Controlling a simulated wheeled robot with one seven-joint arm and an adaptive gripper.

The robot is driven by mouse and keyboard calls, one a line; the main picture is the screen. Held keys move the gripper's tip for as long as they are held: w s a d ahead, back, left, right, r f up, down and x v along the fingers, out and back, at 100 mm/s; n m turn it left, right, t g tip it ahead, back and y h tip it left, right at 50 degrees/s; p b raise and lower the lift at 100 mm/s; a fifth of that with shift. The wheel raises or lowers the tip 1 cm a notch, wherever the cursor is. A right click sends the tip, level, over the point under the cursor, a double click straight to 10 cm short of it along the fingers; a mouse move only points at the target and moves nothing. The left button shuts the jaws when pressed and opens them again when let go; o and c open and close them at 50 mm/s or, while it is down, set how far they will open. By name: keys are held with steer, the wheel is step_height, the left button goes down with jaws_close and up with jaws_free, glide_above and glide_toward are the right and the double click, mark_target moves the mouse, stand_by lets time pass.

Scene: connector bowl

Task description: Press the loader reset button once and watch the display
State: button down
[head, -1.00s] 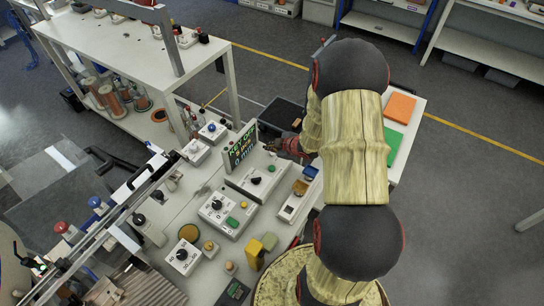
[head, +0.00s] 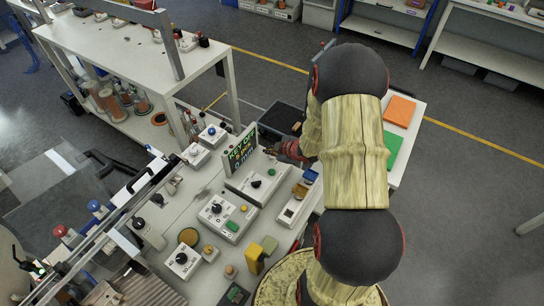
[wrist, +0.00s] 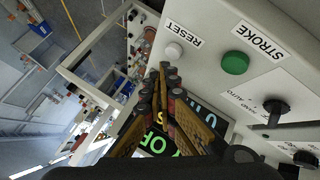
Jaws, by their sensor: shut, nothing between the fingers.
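In the wrist view, a round white button (wrist: 173,51) sits beside the RESET label on a light panel (wrist: 206,18). A green button (wrist: 234,63) is beside the STROKE label to its right. My gripper (wrist: 168,74) is shut and empty, its fingertips just below the white button in the picture; a small gap shows, but I cannot tell the depth between them. The display (head: 241,150) stands upright on the bench in the head view, showing green and yellow text with "KEY" and "0 mm". In the wrist view, my fingers partly hide the display (wrist: 155,141).
In the head view, control boxes, including one with a black knob (head: 216,208), crowd the white bench. A dark bin (head: 281,119) is behind the gripper.

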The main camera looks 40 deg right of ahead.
mark_target(271, 157)
stand_by(0.4)
steer(key=shift+f+b, duration=0.3)
steer(key=shift+f, duration=0.15)
steer(key=shift+f+b, duration=0.4)
steer(key=shift+f, duration=0.1)
stand_by(0.7)
steer(key=shift+r, duration=0.1)
steer(key=shift+r+p, duration=0.85)
steer(key=shift+p, duration=0.05)
step_height(271, 157, up, 5)
steer(key=p, duration=0.4)
steer(key=shift+p, duration=0.3)
stand_by(0.7)
